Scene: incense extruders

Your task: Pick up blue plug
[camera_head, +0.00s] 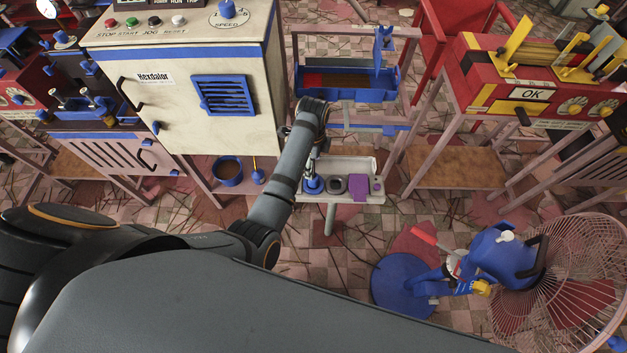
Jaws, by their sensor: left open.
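A small white tray (372,165) on a stand is near the middle of the view. The blue plug (314,187) sits at the tray's left end, with a dark grey piece and a purple piece to its right. My left gripper (313,172) reaches in from the left and points down right over the blue plug. It is open, with its fingertips at or just above the plug's top. The gripper is small here and partly hides the plug, so I cannot tell whether they touch. My right gripper is not in view.
A cream cabinet (185,60) with buttons stands left of the tray. A blue trough (347,90) is behind the tray. A red machine (535,85) stands at the right. A blue fan (500,255) with a wire cage is at the lower right. Thin sticks litter the tiled floor.

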